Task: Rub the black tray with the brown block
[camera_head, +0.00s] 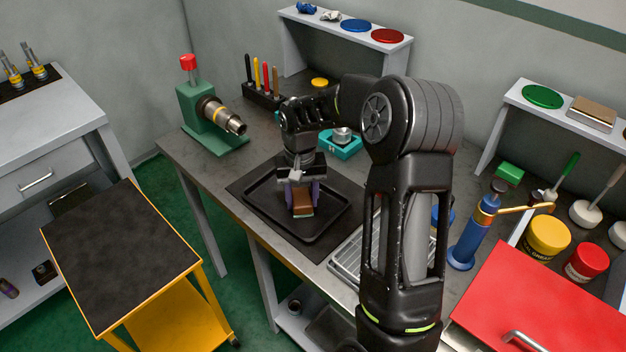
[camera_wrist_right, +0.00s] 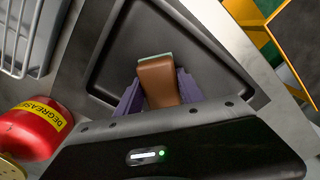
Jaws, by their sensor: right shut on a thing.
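The black tray (camera_head: 262,203) lies on a dark mat on the grey workbench, and its inside is bare around the block. The brown block (camera_head: 302,203) is over the middle of the tray. My right gripper (camera_head: 302,194) points down over the tray with its purple fingers shut on the block. In the right wrist view the brown block (camera_wrist_right: 158,80) sits between the purple fingers, with a greenish layer at its far end, above the tray (camera_wrist_right: 205,65). I cannot tell whether the block touches the tray floor. My left gripper is not in view.
A green pipe vise (camera_head: 205,112) stands at the bench's left, beside a rack of coloured-handled tools (camera_head: 264,95). A teal item (camera_head: 343,148) sits behind the tray, and a grey wire basket (camera_head: 347,262) stands right of it. A red degreaser can (camera_wrist_right: 32,128) shows in the wrist view.

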